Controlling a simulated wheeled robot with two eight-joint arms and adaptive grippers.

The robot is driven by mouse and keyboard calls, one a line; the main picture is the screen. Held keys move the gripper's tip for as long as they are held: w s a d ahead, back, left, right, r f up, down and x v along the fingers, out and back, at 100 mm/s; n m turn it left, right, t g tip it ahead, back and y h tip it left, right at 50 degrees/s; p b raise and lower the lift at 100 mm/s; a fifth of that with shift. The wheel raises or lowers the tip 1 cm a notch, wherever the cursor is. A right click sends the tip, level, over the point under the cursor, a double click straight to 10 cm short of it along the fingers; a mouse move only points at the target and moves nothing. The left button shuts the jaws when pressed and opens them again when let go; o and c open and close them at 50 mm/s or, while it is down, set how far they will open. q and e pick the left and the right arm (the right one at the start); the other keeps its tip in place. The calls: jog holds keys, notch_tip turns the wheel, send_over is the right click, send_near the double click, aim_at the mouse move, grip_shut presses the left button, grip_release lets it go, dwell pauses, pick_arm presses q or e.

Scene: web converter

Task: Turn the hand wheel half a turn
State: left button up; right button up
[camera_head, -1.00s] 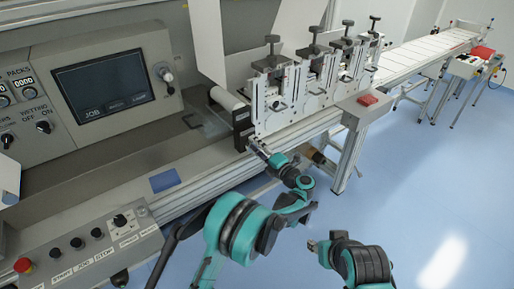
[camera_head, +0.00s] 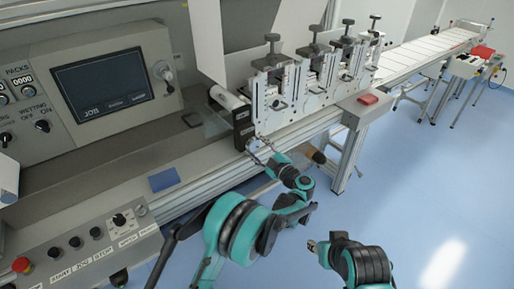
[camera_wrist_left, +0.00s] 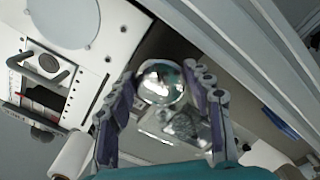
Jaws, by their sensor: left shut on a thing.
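My left gripper (camera_head: 256,151) is at the front edge of the machine, below the black block beside the roller. In the left wrist view its two fingers (camera_wrist_left: 165,105) stand apart, on either side of a shiny round metal knob (camera_wrist_left: 162,80), and are shut on it. A clear or glassy part shows just below the knob, between the fingers. I cannot make out a full wheel rim; in the head view the gripper and machine edge hide it. My right gripper (camera_head: 318,247) hangs in free space at lower centre, away from the machine; its fingers are too small to judge.
A white roller (camera_head: 226,97) and black block (camera_head: 243,127) are just above the left gripper. White clamp stations (camera_head: 280,95) stand to the right. The control panel (camera_head: 45,255) with a red button is at lower left.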

pick_arm(q)
jog(key=m, duration=0.4)
jog(key=shift+a+m, duration=0.1)
jog(key=shift+m, duration=0.2)
jog(key=shift+s+a+m, duration=0.1)
jog(key=shift+m, duration=2.2)
jog(key=o, duration=1.1)
jog(key=shift+f, duration=0.1)
notch_tip(320, 180, up, 10)
